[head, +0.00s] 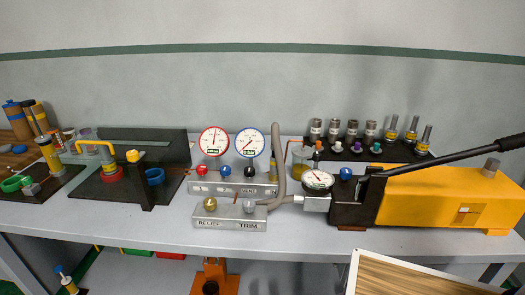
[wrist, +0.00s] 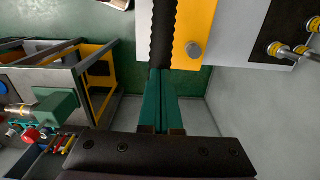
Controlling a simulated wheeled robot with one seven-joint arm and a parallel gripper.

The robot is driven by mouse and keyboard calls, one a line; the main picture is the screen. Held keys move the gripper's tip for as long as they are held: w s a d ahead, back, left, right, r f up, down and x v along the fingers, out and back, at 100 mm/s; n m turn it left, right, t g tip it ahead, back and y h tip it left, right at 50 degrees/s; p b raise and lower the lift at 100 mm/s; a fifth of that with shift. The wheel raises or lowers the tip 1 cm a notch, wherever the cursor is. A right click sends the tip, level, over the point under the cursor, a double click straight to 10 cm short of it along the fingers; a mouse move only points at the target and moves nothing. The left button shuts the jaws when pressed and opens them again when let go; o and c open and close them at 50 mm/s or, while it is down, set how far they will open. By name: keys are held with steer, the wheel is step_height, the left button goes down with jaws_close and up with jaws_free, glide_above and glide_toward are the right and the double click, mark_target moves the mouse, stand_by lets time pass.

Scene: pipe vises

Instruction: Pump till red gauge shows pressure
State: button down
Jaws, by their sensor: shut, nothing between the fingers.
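The red-rimmed gauge (head: 213,141) stands upright on the valve block; its needle points roughly straight up, and its small readout is illegible. The yellow pump (head: 440,199) is on the bench at right. Its black lever (head: 440,160) slants up to the right, with a thick grip (head: 511,143) at the picture's edge. In the wrist view, my gripper (wrist: 161,71) has its green fingers shut together, with nothing between them. The fingertips are at the end of a black ribbed grip (wrist: 163,30), beside a yellow body (wrist: 197,35); I cannot tell whether they touch. My gripper is outside the head view.
A blue-rimmed gauge (head: 250,143) stands beside the red one. The block has red, blue and black knobs; a lower block (head: 230,221) reads RELIEF and TRIM. A grey hose (head: 279,165) links to the pump gauge (head: 318,180). Fittings (head: 352,130) stand behind.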

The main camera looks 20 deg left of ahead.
steer(key=shift+f, duration=0.2)
steer(key=shift+w+d+f, duration=0.1)
steer(key=shift+d+f, duration=0.1)
steer(key=shift+f, duration=0.45)
steer(key=shift+d+f, duration=0.15)
steer(key=shift+f, duration=0.65)
steer(key=shift+w+d+f, duration=0.1)
steer(key=shift+d+f, duration=0.05)
steer(key=shift+f, duration=0.35)
steer(key=shift+d+f, duration=0.15)
steer(key=shift+f, duration=0.35)
steer(key=shift+s+a+r, duration=0.1)
steer(key=shift+a+r, duration=0.1)
steer(key=shift+r, duration=0.6)
steer(key=shift+s+a+r, duration=0.1)
steer(key=shift+a+r, duration=0.15)
steer(key=shift+r, duration=0.5)
steer(key=shift+a+r, duration=0.2)
steer(key=shift+r, duration=0.85)
